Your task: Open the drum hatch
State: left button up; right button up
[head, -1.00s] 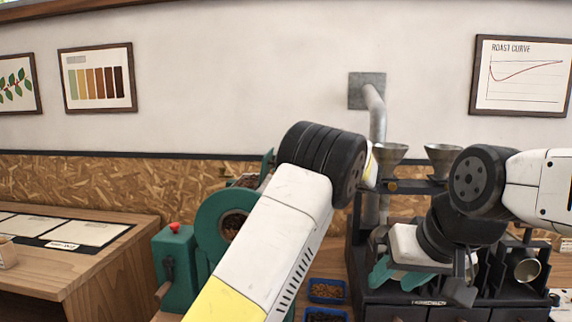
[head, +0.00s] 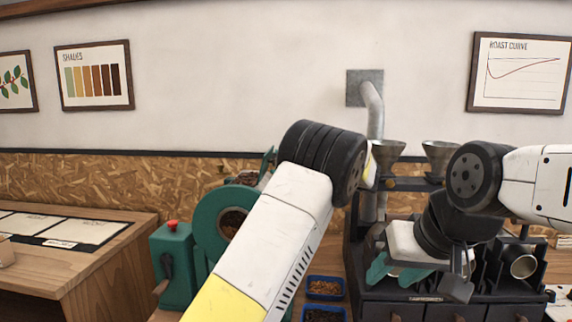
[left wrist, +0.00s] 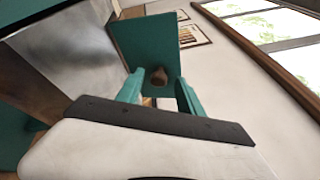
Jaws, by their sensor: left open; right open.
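The green roaster (head: 175,260) stands left of centre in the head view, its round drum front (head: 210,228) partly covered by my left arm. In the left wrist view a flat green panel, likely the hatch (left wrist: 138,40), has a brown knob (left wrist: 158,76). My left gripper (left wrist: 160,84) is open, with its two green fingers on either side of the knob in the picture; I cannot tell whether they touch it. The left gripper is hidden or nearly so behind my arm in the head view. My right gripper (head: 410,272) is open and empty in front of the dark stand.
A dark stand (head: 385,308) with metal funnels (head: 440,155) and drawers is at the right. Blue trays of beans (head: 325,288) lie between it and the roaster. A wooden desk (head: 100,262) is at the left. A metal pipe (head: 374,105) comes from the wall.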

pick_arm(q)
jog(key=v, duration=0.7)
jog(key=shift+d, duration=0.35)
jog(key=shift+s, duration=0.1)
